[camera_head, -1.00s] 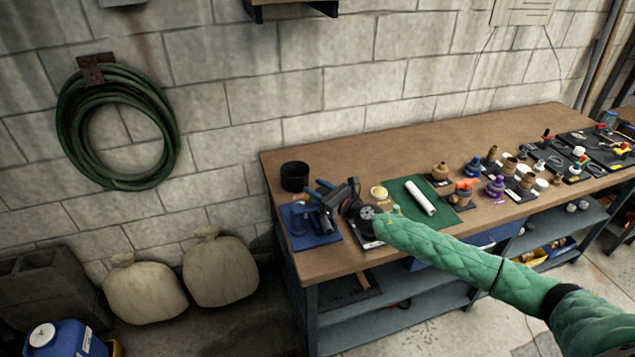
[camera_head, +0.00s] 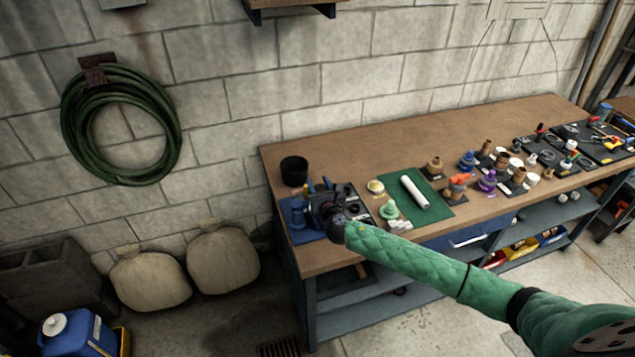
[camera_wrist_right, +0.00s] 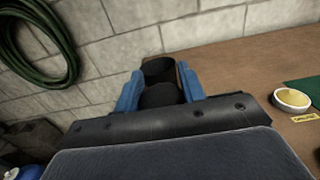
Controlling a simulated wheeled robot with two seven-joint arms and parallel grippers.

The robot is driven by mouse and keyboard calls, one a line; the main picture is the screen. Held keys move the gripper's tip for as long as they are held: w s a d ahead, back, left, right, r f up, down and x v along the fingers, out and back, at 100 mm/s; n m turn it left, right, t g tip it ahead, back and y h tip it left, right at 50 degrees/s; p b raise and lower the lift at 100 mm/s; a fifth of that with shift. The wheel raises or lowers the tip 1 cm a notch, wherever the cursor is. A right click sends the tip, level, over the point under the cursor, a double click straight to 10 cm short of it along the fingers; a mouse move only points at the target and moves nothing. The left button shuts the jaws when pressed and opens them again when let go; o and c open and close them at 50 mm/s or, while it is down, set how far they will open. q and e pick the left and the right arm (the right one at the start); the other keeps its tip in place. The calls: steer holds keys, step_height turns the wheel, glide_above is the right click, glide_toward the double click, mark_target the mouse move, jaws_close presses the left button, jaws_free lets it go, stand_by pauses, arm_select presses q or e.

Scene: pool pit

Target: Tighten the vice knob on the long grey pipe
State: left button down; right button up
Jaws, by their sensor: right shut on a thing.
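My right gripper (camera_head: 325,200) is over the blue mat (camera_head: 297,232) at the left end of the workbench. In the right wrist view its two blue fingers (camera_wrist_right: 161,88) are on either side of a dark rounded piece (camera_wrist_right: 160,96), and the gripper is shut on it. This piece looks like the vice knob, but most of it is hidden. The rest of the vice is hard to make out behind my gripper and wrist. I cannot make out a long grey pipe. My left gripper is not in view.
A black cup (camera_head: 294,171) stands behind the gripper. A yellow-filled dish (camera_head: 376,187), a small green item (camera_head: 388,209) and a green mat (camera_head: 432,207) with a white roll (camera_head: 414,191) lie to the right. Several fittings stand farther right. The bench's front edge is close.

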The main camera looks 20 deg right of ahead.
steer(key=m+h, duration=0.3)
steer(key=h, duration=0.1)
steer(key=shift+d+r, duration=0.1)
steer(key=shift+d, duration=0.05)
steer(key=m+g+h, duration=0.1)
steer(key=h, duration=0.1)
steer(key=m+g+h, duration=0.1)
steer(key=h, duration=0.1)
steer(key=shift+d+m+h, duration=0.2)
steer(key=shift+m+h, duration=0.1)
steer(key=m+g+h, duration=0.3)
steer(key=h, duration=0.1)
steer(key=m+g+h+b, duration=0.1)
steer(key=m+g+h, duration=0.1)
steer(key=shift+s+d+m+g+h, duration=0.3)
steer(key=shift+d, duration=0.1)
steer(key=shift+g, duration=0.3)
steer(key=o, duration=1)
steer(key=shift+s, duration=0.1)
